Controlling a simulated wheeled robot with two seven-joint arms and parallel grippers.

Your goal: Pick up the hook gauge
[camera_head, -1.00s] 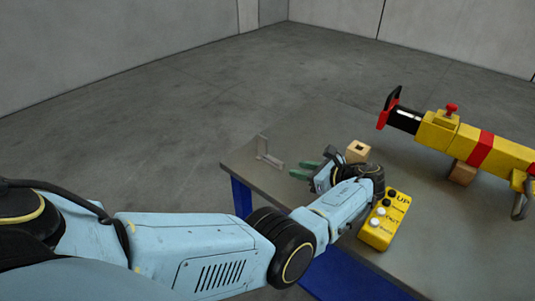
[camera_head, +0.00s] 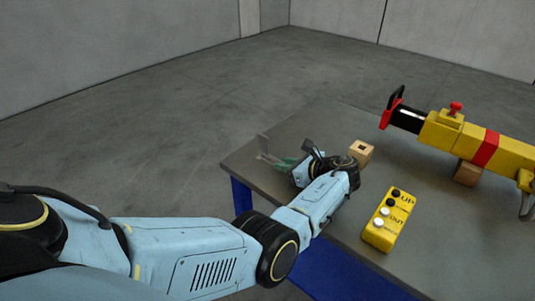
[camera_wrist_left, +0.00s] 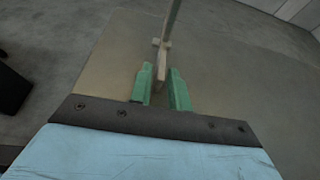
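The hook gauge (camera_head: 263,144), a thin grey angled piece, stands at the left corner of the table. My left gripper (camera_head: 277,161), with green fingers, is at the gauge and partly covers it in the head view. In the left wrist view, the gauge (camera_wrist_left: 163,57) runs from the top down into the gap between the fingers of my left gripper (camera_wrist_left: 160,82). The fingers are apart, with a clear gap on the right side; I cannot tell whether the left finger touches the gauge. My right gripper is not in view.
The grey table (camera_head: 345,115) has blue legs. A wooden block (camera_head: 361,152) with a hole stands just right of my left wrist. A yellow button box (camera_head: 388,219) lies nearer the front. A yellow and red tool (camera_head: 463,137) rests on wooden supports at the right.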

